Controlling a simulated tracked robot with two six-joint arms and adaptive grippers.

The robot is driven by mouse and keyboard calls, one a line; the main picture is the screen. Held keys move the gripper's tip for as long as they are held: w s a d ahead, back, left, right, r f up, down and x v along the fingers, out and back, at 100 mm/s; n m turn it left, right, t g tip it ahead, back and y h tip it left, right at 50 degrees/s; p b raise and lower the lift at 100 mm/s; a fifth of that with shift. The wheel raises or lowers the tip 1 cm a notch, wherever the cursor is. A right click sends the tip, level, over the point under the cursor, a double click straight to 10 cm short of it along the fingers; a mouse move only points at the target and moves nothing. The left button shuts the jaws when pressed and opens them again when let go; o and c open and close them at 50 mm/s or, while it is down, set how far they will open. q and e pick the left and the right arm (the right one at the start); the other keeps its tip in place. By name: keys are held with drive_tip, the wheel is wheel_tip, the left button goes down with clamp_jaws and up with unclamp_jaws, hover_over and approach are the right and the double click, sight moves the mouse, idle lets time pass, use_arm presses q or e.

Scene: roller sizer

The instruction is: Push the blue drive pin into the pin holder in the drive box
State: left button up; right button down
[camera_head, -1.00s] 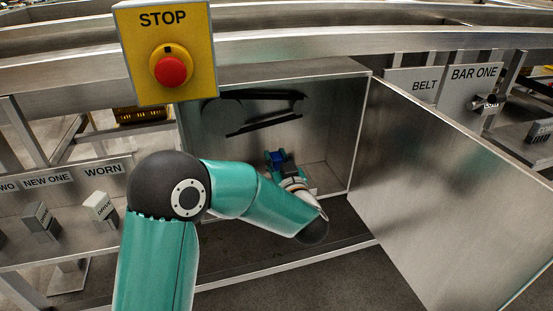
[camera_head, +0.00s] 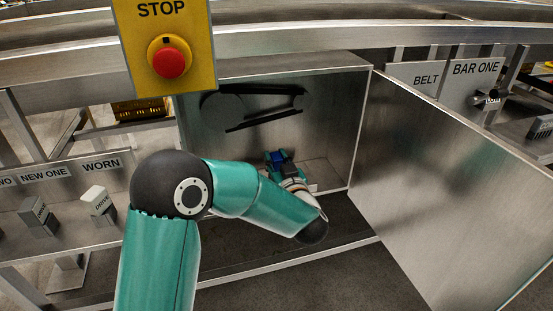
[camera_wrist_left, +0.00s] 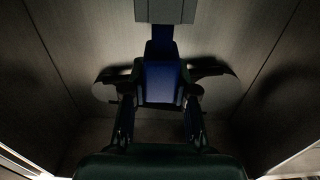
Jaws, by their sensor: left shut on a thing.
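The drive box (camera_head: 345,130) stands open, and my left arm reaches into it. My left gripper (camera_head: 279,157) is low inside the box, shut on the blue drive pin (camera_head: 277,155). In the left wrist view the pin (camera_wrist_left: 161,82) sits between the two dark fingers of the gripper (camera_wrist_left: 160,108). Its narrower far end points at a grey block, which looks like the pin holder (camera_wrist_left: 165,11), at the top edge. The pin's end appears to meet the block's lower edge; whether it is inside cannot be told. The holder is not distinguishable in the head view.
A dark belt (camera_head: 254,128) runs on the box's back wall above my gripper. The box door (camera_head: 455,185) is swung open on the right. A yellow STOP box (camera_head: 205,60) with a red button hangs in front at upper left. Labelled blocks (camera_head: 97,200) stand on a shelf at left.

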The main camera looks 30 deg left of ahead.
use_arm(q)
drive_tip(key=shift+f+b, duration=0.75)
drive_tip(key=shift+f, duration=0.4)
drive_tip(key=o, duration=1.1)
drive_tip(key=shift+s, duration=0.1)
drive_tip(key=v, duration=1.2)
drive_tip(key=shift+a, duration=0.1)
